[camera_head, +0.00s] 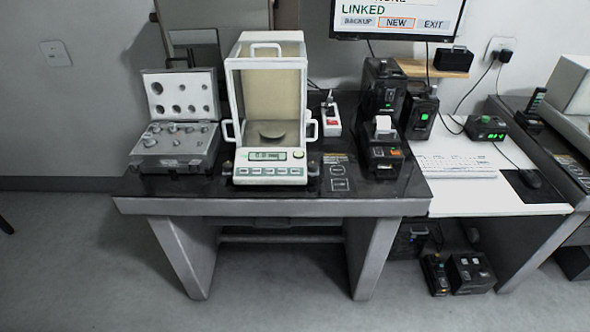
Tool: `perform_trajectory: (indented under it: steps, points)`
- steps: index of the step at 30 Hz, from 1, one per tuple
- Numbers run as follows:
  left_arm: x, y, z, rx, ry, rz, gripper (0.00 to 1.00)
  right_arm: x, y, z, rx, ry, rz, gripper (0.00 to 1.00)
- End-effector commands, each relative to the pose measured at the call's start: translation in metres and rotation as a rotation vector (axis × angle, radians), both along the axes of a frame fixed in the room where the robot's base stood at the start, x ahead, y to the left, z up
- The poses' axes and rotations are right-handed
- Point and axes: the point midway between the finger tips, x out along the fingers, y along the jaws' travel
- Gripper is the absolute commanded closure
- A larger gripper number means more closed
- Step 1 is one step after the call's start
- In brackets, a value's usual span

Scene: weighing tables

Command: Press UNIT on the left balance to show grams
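The balance (270,176) stands on the dark top of the weighing table. It has a glass draft shield (266,60) with side handles and a round weighing pan (272,131) inside. Its small display (268,156) shows a faint reading that seems to start with 0.0; the unit is too small to read. A row of buttons (270,172) runs along its front below the display; their labels are too small to read, so I cannot tell which is UNIT. Neither of my grippers is in view.
An open case of weights (176,143) stands left of the balance. A printer (384,145) and black devices (383,85) stand to the right. A monitor (396,20) hangs above. A keyboard (458,166) lies on the white desk (500,196). Floor in front is clear.

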Motion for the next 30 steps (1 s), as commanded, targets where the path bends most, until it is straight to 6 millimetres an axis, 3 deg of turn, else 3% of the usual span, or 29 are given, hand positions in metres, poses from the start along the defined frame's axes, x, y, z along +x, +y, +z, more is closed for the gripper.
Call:
perform_trajectory:
  steps: [9, 15, 30]
  points:
    - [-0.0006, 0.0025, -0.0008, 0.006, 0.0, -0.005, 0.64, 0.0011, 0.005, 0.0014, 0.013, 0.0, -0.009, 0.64]
    - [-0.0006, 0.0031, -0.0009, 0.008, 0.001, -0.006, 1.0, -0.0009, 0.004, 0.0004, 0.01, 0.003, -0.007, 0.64]
    - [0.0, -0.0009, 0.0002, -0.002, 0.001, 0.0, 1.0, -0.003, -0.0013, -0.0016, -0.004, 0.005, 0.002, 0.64]
